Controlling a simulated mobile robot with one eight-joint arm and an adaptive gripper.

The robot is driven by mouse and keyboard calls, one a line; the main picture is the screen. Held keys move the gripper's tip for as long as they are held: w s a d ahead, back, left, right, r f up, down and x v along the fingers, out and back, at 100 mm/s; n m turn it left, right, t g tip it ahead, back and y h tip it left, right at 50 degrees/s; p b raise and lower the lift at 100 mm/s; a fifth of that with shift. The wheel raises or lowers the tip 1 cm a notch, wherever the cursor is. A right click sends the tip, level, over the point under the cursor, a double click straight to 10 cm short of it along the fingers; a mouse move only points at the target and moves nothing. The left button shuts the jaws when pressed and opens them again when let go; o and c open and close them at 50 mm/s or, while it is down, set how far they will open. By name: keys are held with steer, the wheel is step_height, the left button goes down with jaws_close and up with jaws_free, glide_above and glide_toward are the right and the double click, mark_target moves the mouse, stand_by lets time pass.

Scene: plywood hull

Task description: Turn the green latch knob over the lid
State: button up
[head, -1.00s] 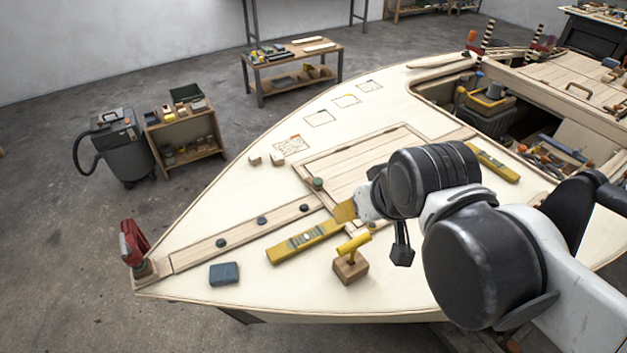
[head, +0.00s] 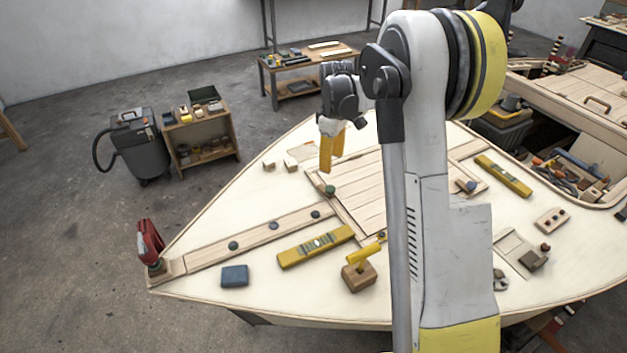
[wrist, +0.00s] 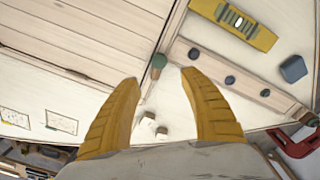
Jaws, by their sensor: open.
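The green latch knob (head: 330,191) stands at the left corner of the plank lid (head: 372,185) on the pale plywood deck. It also shows in the wrist view (wrist: 158,62), at the lid's corner. My gripper (head: 332,168) has yellow fingers pointing down and is a little above the knob in the head view. In the wrist view its fingers (wrist: 160,82) are spread apart and empty, with the knob beyond the tips, between their lines. I see no contact with the knob.
A yellow spirit level (head: 316,247), a blue block (head: 235,276) and a wooden block with a yellow handle (head: 359,274) lie on the deck in front. A red clamp (head: 150,242) stands at the bow tip. Small wooden blocks (head: 290,163) sit left of my gripper.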

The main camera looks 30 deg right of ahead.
mark_target(330, 188)
step_height(330, 188, down, 12)
steer(key=b, duration=0.3)
steer(key=shift+w+d+r+b, duration=0.1)
steer(key=shift+w+r+b, duration=0.1)
steer(key=shift+b, duration=0.2)
jaws_close()
